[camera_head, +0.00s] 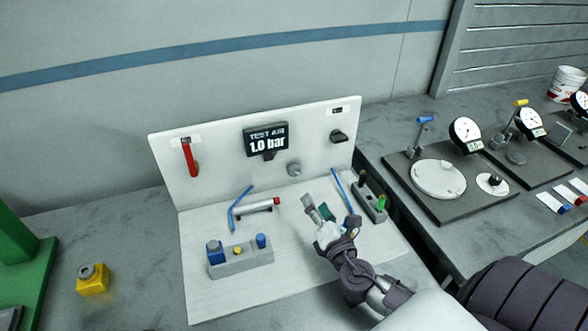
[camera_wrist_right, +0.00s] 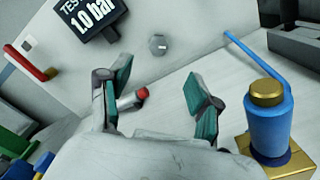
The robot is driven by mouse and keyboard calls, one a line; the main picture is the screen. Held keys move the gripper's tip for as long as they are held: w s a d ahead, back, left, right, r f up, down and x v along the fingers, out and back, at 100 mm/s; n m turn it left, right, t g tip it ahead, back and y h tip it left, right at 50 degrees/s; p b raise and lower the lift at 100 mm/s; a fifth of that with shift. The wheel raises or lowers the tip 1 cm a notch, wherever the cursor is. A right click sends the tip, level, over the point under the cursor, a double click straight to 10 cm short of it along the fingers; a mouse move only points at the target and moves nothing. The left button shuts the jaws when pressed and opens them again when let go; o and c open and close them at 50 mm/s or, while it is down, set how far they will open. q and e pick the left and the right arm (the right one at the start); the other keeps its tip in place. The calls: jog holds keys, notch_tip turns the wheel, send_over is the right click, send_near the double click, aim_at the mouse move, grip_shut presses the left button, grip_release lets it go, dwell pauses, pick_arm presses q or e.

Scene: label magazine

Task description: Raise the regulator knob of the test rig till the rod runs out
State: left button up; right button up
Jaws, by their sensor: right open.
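The test rig's white back panel (camera_head: 225,160) carries a display (camera_head: 266,141) reading "TEST AIR 1.0 bar". A small round grey knob (camera_head: 293,169) sits below and right of the display; it also shows in the wrist view (camera_wrist_right: 158,45). A silver cylinder (camera_head: 255,206) with a red end (camera_head: 277,201) lies on the rig's base; I cannot tell how far its rod is out. My right gripper (camera_head: 319,209) is open and empty above the base, in front of and apart from the knob. In the wrist view its teal-padded fingers (camera_wrist_right: 157,82) are spread below the knob.
A red lever (camera_head: 191,158) and a black knob (camera_head: 338,136) are on the panel. A grey block (camera_head: 240,262) with blue and yellow parts stands at front left. A blue fitting with a gold cap (camera_wrist_right: 267,115) stands right of my fingers. Dial gauges (camera_head: 466,134) fill the right bench.

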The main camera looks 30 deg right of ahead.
jog(key=shift+w+r, duration=0.1)
jog(key=shift+w, duration=0.25)
jog(key=p, duration=0.1)
send_near(297, 171)
jog(key=shift+w+r, duration=0.2)
jog(key=shift+w, duration=0.65)
jog(key=p+x, duration=0.1)
jog(key=x, duration=0.6)
jog(key=shift+w+d+f, duration=0.1)
jog(key=shift+d+f, duration=0.05)
jog(key=shift+w+d+f, duration=0.1)
jog(key=shift+w+d, duration=0.05)
jog(key=shift+w, duration=0.35)
pick_arm(q)
jog(key=shift+w+a+r, duration=0.1)
jog(key=shift+w+r, duration=0.15)
jog(key=shift+r, duration=0.35)
jog(key=shift+w+a+r, duration=0.1)
jog(key=shift+w+r, duration=0.1)
jog(key=shift+r, duration=0.35)
